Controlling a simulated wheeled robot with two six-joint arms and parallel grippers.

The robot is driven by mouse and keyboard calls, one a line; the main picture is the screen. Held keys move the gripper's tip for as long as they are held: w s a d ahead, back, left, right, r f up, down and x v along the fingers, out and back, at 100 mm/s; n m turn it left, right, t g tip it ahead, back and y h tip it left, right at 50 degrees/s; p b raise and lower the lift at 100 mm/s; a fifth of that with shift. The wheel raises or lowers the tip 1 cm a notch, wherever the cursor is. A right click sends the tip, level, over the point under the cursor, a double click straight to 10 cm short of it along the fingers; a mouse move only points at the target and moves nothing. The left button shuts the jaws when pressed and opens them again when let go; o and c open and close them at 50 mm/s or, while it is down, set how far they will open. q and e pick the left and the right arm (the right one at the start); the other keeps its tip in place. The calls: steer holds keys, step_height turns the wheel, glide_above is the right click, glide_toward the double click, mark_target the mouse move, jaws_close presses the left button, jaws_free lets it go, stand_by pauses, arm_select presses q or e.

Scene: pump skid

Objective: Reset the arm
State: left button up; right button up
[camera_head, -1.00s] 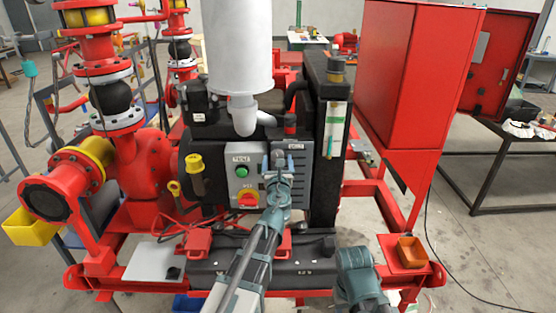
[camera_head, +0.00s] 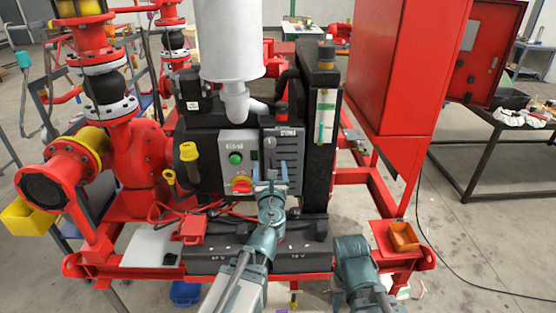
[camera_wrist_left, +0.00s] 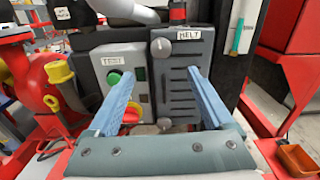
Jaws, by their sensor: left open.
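My left gripper (camera_head: 270,188) is open and empty in front of the grey louvred cover (camera_head: 290,165). In the left wrist view its two blue fingers (camera_wrist_left: 160,74) stand wide apart with nothing between them. The left finger partly covers the switch in the wrist view. Part of my right arm shows at the lower right; its gripper is out of sight.
The red skid frame (camera_head: 340,277) runs across the front, with black battery-like boxes on it. A red pump with flanged pipes (camera_head: 140,165) stands left. A red cabinet (camera_head: 395,65) stands right. An orange bin (camera_head: 404,236) sits on the frame's right corner.

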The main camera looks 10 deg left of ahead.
arm_select(q)
steer(key=s+d+f+n+g+y, duration=0.1)
steer(key=s+f+n+g, duration=0.4)
steer(key=n, duration=0.4)
steer(key=s+f+n+g, duration=0.3)
steer(key=f+n, duration=0.4)
steer(key=n, duration=0.2)
steer(key=s+d+f+n+g+h, duration=0.2)
steer(key=s+d+f+n+g, duration=0.2)
steer(key=s+d, duration=0.3)
steer(key=s+d+f+n+g+h, duration=0.3)
steer(key=s+d+f+n+g, duration=0.2)
steer(key=s, duration=0.4)
steer(key=shift+s+d+f+n, duration=0.4)
steer(key=shift+d+n, duration=0.2)
steer(key=shift+d, duration=0.35)
